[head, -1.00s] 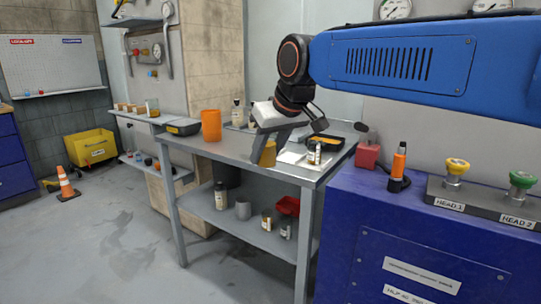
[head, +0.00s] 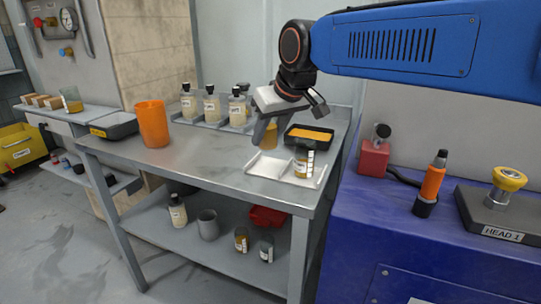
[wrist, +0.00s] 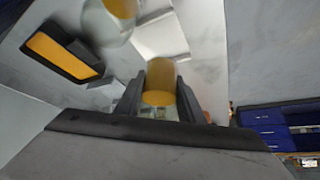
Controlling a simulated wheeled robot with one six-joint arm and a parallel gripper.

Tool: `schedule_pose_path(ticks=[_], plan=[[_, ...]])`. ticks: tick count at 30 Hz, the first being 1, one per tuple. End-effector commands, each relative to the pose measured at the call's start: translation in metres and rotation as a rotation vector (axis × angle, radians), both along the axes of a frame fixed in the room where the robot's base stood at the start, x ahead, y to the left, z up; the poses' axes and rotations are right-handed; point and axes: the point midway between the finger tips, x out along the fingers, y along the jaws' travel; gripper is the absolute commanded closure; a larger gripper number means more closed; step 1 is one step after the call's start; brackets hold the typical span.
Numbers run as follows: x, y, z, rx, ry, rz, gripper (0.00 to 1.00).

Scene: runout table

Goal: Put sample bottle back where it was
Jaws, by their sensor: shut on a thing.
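My gripper (head: 268,130) is over the back right part of the grey table. It is shut on a sample bottle with amber content (head: 270,141), partly hidden behind a finger in the head view. In the wrist view the bottle (wrist: 160,84) sits between the two fingers. I cannot tell whether its base touches the table. Several pale-labelled bottles (head: 210,104) stand in a grey rack at the back of the table. Another amber bottle with a label (head: 301,160) stands on a white tray (head: 267,167) at the right front.
A black tray with amber content (head: 308,135) lies close right of my gripper. An orange cup (head: 152,124) and a dark tray (head: 114,127) stand at the left. The table's middle front is clear. A blue cabinet (head: 400,250) stands at the right.

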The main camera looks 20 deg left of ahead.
Motion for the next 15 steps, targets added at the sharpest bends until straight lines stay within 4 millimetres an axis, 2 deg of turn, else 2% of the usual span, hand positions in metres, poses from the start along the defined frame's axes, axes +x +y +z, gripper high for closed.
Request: schedule_pose_path(ticks=[3,11,15], plan=[[-0.001,0.000,-0.015,-0.001,0.001,0.000,0.94],[0.000,0.000,-0.033,-0.002,0.001,0.000,0.94],[0.000,0.000,-0.053,-0.002,0.001,0.000,0.94]])
